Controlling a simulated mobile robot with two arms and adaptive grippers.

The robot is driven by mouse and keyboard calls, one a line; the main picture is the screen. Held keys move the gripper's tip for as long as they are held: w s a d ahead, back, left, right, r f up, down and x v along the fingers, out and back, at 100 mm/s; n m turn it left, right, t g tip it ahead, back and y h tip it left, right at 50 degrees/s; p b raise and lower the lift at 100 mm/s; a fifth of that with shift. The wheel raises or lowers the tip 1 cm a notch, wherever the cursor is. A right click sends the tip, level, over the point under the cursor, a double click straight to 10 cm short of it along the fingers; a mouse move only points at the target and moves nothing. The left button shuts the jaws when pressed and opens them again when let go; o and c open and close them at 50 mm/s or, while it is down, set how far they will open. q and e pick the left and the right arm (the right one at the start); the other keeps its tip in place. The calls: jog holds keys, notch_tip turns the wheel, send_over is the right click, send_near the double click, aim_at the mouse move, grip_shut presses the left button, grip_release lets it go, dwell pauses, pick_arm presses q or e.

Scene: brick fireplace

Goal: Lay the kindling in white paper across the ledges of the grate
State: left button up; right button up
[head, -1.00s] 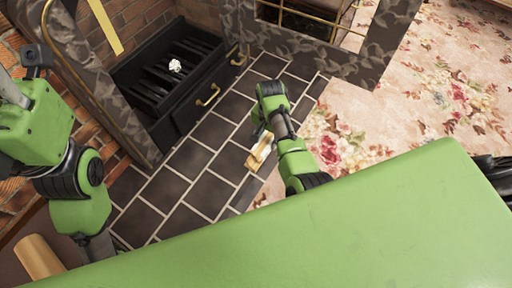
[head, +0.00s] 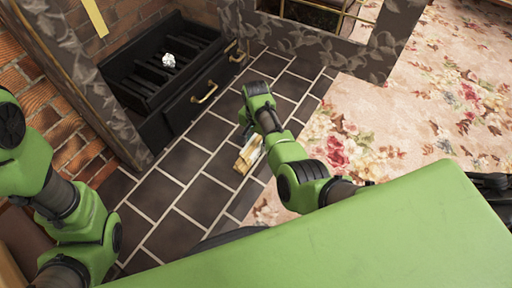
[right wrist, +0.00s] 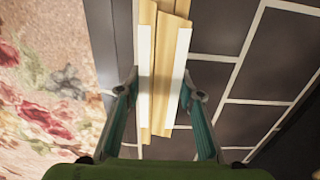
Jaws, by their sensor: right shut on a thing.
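The kindling in white paper (head: 248,158) is a small bundle of pale sticks with white strips, low over the dark hearth tiles. In the right wrist view the bundle (right wrist: 172,40) runs lengthwise between the fingers. My right gripper (head: 247,138) is shut on it; the fingers also show in the right wrist view (right wrist: 160,80). The black grate (head: 150,92) with its bars is in the fireplace at upper left, apart from the bundle. My left arm is at the left edge; its gripper is out of view.
A crumpled white paper ball (head: 168,60) lies on the grate bars. Brass handles (head: 205,94) stick out from the black front. A marble surround (head: 85,85) frames the opening. Dark hearth tiles (head: 190,195) and a floral carpet (head: 400,130) are open floor.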

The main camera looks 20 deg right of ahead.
jog(key=shift+f, duration=0.1)
jog(key=shift+f, duration=0.15)
jog(key=o, duration=1.2)
